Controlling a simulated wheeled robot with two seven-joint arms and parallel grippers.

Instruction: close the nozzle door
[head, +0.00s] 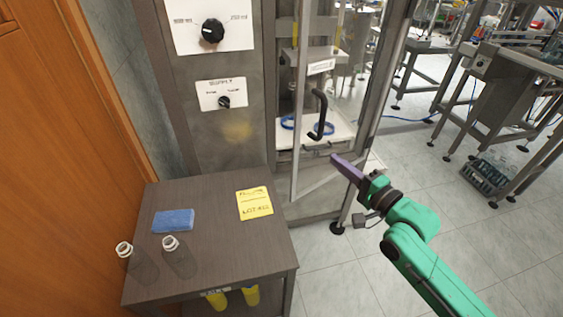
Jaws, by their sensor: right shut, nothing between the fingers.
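The nozzle door (301,90) is a clear panel in a pale metal frame on the front of the machine. Its bottom edge runs slanted to the cabinet front, so it appears to stand ajar. A black bent handle (320,115) is on it. My right gripper (335,159), with purple fingers, is shut and empty. In the picture it is below and right of the handle, near the lower part of the door; whether it touches the door I cannot tell. My left gripper is not in view.
A dark table (210,270) stands front left with a blue sponge (173,221), a yellow note (255,204) and two clear bottles. Blue rings (324,128) lie inside the machine. A panel with knobs (212,31) is left of the door.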

